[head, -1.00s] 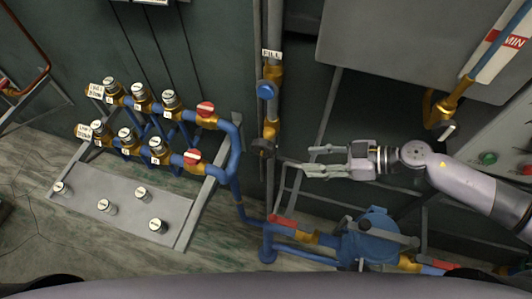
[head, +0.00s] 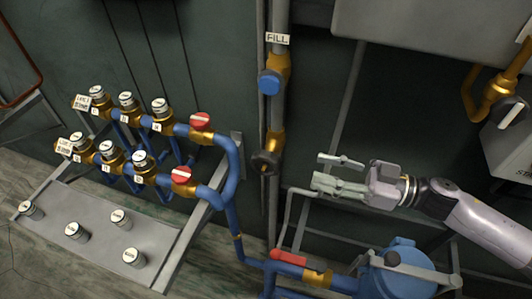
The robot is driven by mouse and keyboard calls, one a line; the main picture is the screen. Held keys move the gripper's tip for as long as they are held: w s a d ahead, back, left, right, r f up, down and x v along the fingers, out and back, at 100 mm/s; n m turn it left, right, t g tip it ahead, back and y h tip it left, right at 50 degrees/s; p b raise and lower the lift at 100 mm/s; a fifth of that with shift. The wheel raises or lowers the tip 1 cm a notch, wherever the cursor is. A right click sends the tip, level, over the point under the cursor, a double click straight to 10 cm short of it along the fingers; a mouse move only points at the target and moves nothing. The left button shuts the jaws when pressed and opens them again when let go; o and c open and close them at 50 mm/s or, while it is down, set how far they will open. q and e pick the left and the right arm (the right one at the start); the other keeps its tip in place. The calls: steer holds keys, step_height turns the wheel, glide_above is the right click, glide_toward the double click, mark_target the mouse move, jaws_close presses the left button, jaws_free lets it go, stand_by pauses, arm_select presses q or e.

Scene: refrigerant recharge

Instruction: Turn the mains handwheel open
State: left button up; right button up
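A small dark round handwheel (head: 265,162) sits on a brass valve low on the vertical pipe marked FILL. No label shows that it is the mains wheel. A blue knob (head: 270,82) is on another brass valve higher on the same pipe. My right gripper (head: 320,170) is to the right of the dark handwheel, with its fingers pointing left at it. The fingers are apart with nothing between them, and a gap separates them from the wheel. My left gripper is not in view.
Blue pipework with several capped brass valves and two red handles (head: 201,121) fills the left. A red lever (head: 288,257) and a blue pump-like body (head: 398,268) are below my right gripper. A thin grey bent pipe (head: 287,215) runs below the handwheel.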

mark_target(275, 158)
steer(key=p+x, duration=0.3)
steer(key=x, duration=0.9)
steer(key=shift+w+a+f, duration=0.1)
steer(key=shift+w+a, duration=0.1)
steer(key=shift+a, duration=0.45)
steer(key=shift+c, duration=0.3)
jaws_close()
